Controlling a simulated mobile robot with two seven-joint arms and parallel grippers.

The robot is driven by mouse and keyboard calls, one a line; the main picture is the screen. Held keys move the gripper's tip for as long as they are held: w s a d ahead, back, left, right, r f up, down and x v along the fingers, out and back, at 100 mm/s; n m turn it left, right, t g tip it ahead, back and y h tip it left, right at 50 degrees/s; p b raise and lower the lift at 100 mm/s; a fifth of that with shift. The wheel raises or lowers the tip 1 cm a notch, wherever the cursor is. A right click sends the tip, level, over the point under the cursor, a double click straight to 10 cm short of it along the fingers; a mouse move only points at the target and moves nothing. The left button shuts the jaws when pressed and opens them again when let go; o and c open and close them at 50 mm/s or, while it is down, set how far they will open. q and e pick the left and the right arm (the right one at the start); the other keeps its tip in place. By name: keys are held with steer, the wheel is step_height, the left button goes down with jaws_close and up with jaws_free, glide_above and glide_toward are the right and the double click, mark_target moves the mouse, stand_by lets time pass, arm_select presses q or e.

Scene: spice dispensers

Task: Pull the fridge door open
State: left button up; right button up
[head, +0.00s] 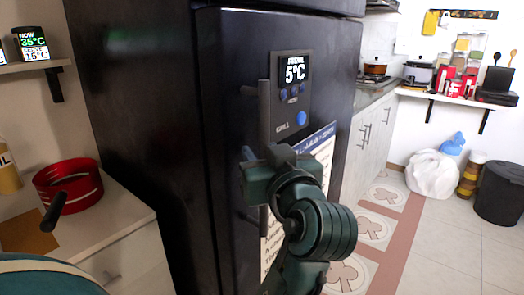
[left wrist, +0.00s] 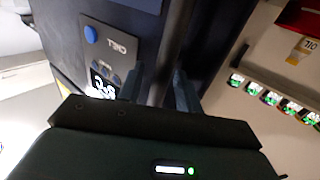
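The black fridge (head: 150,100) stands in the middle of the head view with its door (head: 232,60) closed. A long grey vertical handle (head: 264,112) runs down the door beside the 5°C display panel (head: 291,85). My left gripper (head: 262,165) is at the handle, below the panel, and its own body hides part of the bar. In the left wrist view the two fingers (left wrist: 160,88) are apart, one on each side of the handle (left wrist: 172,50). I cannot make out firm contact on both sides. My right gripper is not in view.
A counter at left holds a red round container (head: 68,186). A shelf (head: 30,68) hangs above it. To the right are cabinets (head: 368,140), a white bag (head: 432,175) and a black bin (head: 500,192). The tiled floor between them is clear.

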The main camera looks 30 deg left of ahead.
arm_select(q)
jaws_close()
stand_by(0.4)
